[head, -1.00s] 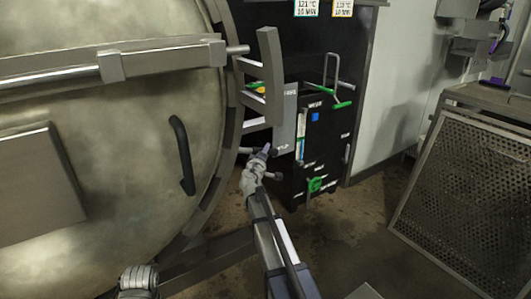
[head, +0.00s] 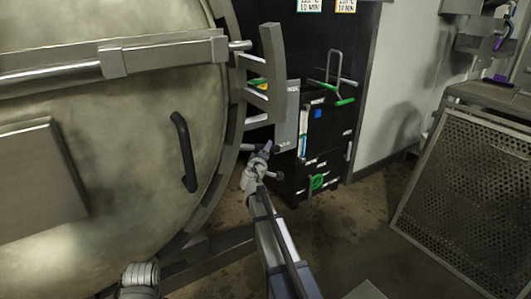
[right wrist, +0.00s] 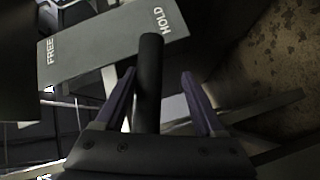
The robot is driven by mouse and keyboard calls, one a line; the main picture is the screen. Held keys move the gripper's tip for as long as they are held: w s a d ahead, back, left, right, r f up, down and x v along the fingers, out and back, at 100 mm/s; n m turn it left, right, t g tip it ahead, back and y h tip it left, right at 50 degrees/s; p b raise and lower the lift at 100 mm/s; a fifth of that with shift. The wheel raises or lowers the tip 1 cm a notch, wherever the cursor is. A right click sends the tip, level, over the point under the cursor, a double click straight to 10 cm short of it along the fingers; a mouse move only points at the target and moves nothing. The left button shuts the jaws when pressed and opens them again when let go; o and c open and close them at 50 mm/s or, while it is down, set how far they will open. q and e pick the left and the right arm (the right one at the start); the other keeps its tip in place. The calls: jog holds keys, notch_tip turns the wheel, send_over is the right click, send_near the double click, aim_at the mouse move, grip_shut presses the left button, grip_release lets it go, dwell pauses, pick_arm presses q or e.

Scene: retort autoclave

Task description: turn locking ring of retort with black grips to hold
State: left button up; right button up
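The retort's large round door (head: 110,190) fills the left of the head view, with the grey locking ring (head: 222,170) around its edge. In the right wrist view a black cylindrical grip (right wrist: 150,75) stands between the fingers of my right gripper (right wrist: 157,80). The fingers are open, with a gap visible on the right side of the grip. Behind it is a grey plate (right wrist: 105,45) marked FREE at left and HOLD at right. In the head view my right gripper (head: 265,152) is beside the ring's right edge, below the plate (head: 287,112).
A black curved handle (head: 184,152) is on the door. A grey bracket (head: 272,70) sticks out from the ring. A black cabinet (head: 325,125) with green handles stands behind. A perforated metal panel (head: 465,190) leans at right. The floor between is clear.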

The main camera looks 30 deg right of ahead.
jog(key=f+v, duration=0.1)
jog(key=v, duration=0.6)
jog(key=shift+s+a+r+p, duration=0.15)
jog(key=shift+a+r+p, duration=0.15)
jog(key=shift+r, duration=0.25)
jog(key=s+a+f+g+y+p, duration=0.3)
jog(key=s+a+f+g, duration=0.1)
jog(key=s+a, duration=0.75)
jog(key=s+a+f+m+g+y+p, duration=0.1)
jog(key=s+a+f+g+y+p, duration=0.3)
jog(key=s+a, duration=0.7)
jog(key=s+a+f+g+y+p, duration=0.1)
jog(key=s+a+f+g+y, duration=0.3)
jog(key=s+a, duration=0.7)
notch_tip(320, 180, up, 38)
jog(key=w+g+h+p, duration=0.1)
jog(key=w+p, duration=0.1)
jog(key=p, duration=3.6)
jog(key=shift+a+r+m+h, duration=0.2)
jog(key=shift+a+m+h, duration=0.1)
jog(key=shift+a, duration=0.1)
